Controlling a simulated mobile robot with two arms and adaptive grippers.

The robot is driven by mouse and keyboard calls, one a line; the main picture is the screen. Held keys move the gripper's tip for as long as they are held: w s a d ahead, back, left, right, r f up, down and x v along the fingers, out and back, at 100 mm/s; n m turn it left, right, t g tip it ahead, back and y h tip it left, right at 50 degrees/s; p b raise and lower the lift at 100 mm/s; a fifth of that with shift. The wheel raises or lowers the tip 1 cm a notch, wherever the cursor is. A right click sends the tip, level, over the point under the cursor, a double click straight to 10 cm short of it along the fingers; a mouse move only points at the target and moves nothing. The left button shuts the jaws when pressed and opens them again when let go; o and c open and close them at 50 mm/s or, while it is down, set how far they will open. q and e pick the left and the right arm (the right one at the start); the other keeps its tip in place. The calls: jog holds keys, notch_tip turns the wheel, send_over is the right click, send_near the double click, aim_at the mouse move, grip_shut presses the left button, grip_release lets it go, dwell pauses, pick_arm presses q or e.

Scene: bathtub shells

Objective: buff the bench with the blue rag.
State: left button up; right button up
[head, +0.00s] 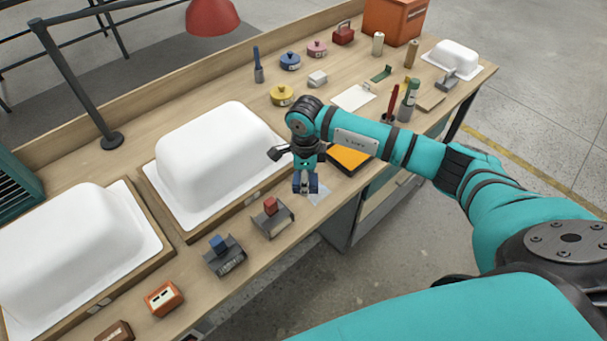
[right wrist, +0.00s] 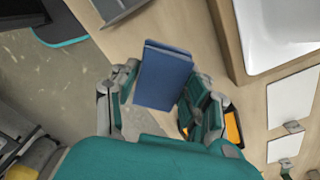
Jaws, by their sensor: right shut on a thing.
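The wooden bench (head: 125,155) runs diagonally across the head view. My right gripper (head: 306,188) is above the bench's front edge, right of the middle white tub shell. It is shut on the blue rag (right wrist: 163,75), which looks like a folded blue block between the fingers in the right wrist view (right wrist: 160,92). In the head view only small dark blue parts show at the fingertips, and I cannot tell whether the rag touches the bench. A grey patch (head: 320,194) lies on the bench beside the gripper. My left gripper is not in view.
Two large white tub shells (head: 215,150) (head: 75,250) fill the left and middle. Dark stands with a red block (head: 272,216) and a blue block (head: 224,255) are near the front edge. A black-and-orange tray (head: 348,160) is behind my wrist. A lamp (head: 211,15) overhangs.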

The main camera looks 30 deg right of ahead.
jog(key=shift+r+p, duration=0.4)
jog(key=shift+r, duration=0.8)
